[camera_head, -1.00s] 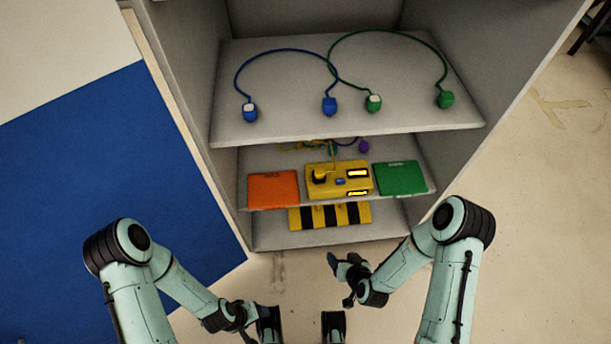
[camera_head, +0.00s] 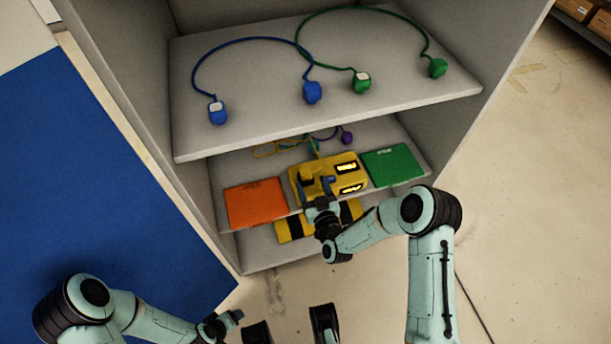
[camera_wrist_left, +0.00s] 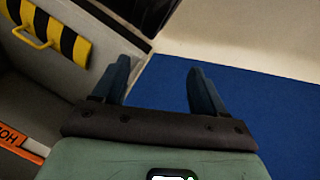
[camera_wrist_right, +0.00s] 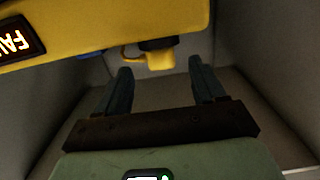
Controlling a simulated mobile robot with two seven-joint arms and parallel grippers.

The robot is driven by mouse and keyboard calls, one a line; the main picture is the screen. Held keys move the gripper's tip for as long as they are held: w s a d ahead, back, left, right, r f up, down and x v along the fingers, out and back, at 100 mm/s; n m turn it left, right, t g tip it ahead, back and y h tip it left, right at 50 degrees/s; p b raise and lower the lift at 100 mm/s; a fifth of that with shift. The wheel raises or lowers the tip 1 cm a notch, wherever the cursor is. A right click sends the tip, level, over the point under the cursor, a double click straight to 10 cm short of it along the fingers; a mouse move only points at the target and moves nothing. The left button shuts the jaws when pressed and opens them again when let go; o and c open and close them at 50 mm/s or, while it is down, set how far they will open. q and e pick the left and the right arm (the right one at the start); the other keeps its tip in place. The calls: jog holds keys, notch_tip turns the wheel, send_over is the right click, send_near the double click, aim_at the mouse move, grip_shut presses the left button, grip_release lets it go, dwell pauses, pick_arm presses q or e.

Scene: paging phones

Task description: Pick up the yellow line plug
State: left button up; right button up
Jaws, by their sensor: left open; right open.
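The yellow station (camera_head: 352,170) with lit displays stands on the middle shelf. In the right wrist view a small yellow plug (camera_wrist_right: 160,60) shows below a dark fitting, beside the yellow station's body (camera_wrist_right: 110,28). A yellow loop lies just left of it. My right gripper (camera_wrist_right: 160,75) is open. The yellow plug appears between and beyond its fingertips, with no clear contact. In the head view my right gripper (camera_head: 318,188) covers the station's front left part. My left gripper (camera_wrist_left: 158,75) is open and empty, low in front of the cabinet.
An orange panel (camera_head: 256,203) and a green panel (camera_head: 395,165) flank the station. Blue (camera_head: 218,112) and green (camera_head: 361,83) plugs with cords lie on the upper shelf (camera_head: 270,130). A striped black-yellow block (camera_head: 290,228) sits below. A purple plug (camera_head: 346,138) is behind.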

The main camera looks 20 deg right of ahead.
aim_at(308, 178)
jog(key=shift+w, duration=0.6)
jog(key=w, duration=0.1)
jog(key=w+b, duration=0.1)
jog(key=w, duration=0.1)
jog(key=shift+w+a+f, duration=0.2)
jog(key=shift+w, duration=0.1)
jog(key=shift+w+b, duration=0.35)
jog(key=shift+w, duration=0.15)
pick_arm(q)
jog(key=s+f, duration=0.2)
jog(key=f, duration=0.1)
jog(key=shift+s+a+g, duration=0.15)
jog(key=shift+a+g, duration=0.2)
jog(key=shift+g, duration=0.05)
pick_arm(e)
jog(key=shift+r, duration=0.1)
jog(key=c, duration=1.2)
